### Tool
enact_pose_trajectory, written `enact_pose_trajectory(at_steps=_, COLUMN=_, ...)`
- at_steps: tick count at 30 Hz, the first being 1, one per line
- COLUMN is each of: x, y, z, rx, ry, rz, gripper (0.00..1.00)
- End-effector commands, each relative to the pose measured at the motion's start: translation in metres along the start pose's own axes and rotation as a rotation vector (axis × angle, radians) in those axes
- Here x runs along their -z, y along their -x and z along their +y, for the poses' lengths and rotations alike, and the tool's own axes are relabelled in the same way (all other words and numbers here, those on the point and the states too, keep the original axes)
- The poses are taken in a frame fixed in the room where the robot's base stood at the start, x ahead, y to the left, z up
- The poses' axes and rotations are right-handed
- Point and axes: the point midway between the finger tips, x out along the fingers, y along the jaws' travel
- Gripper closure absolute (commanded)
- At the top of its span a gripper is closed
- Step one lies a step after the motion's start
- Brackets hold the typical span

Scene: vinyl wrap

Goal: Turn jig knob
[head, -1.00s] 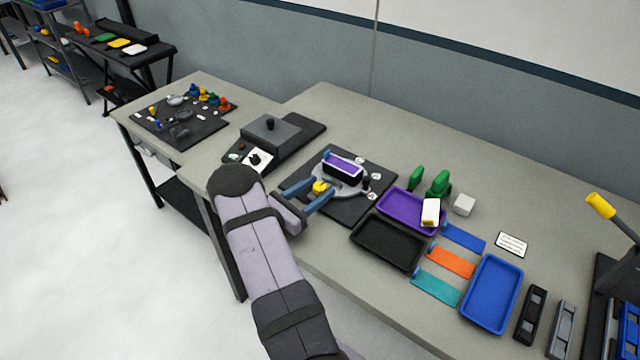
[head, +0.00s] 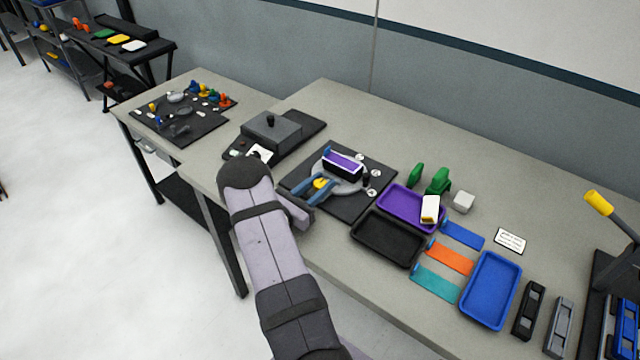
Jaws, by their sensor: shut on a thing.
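The jig is a grey round plate (head: 352,184) on a black base mat (head: 345,209) on the bench. A black block with a purple top (head: 343,161) sits on the plate. The yellow knob (head: 320,184) is at the plate's near left side. My gripper (head: 321,185) reaches in from the lower left, its blue fingers on either side of the yellow knob and shut on it. The fingers partly hide the knob. My arm covers the bench edge below.
A purple tray (head: 388,205) holding a white-and-yellow block, a black tray (head: 366,249) and a blue tray (head: 467,303) lie to the right. Green pieces (head: 437,182) stand behind. A grey box fixture (head: 272,134) is at the left.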

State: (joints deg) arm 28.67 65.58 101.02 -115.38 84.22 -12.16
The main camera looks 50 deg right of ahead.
Motion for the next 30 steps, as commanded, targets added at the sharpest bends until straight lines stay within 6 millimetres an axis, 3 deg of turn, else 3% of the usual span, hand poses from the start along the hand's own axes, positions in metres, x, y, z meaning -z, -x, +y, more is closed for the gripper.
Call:
enact_pose_trajectory(at_steps=13, x=-0.002, y=0.000, z=0.001, rx=-0.064, ry=-0.002, rz=-0.001, gripper=0.92)
enact_pose_trajectory(at_steps=14, x=-0.002, y=0.000, z=0.001, rx=-0.064, ry=-0.002, rz=-0.001, gripper=0.65)
enact_pose_trajectory(at_steps=16, x=-0.002, y=0.001, z=0.001, rx=-0.064, ry=-0.002, rz=-0.001, gripper=0.51)
enact_pose_trajectory(at_steps=26, x=0.000, y=0.002, z=0.001, rx=-0.063, ry=-0.001, rz=0.000, gripper=0.51)
enact_pose_trajectory(at_steps=30, x=0.001, y=0.011, z=0.001, rx=-0.065, ry=-0.002, rz=0.000, gripper=0.51)
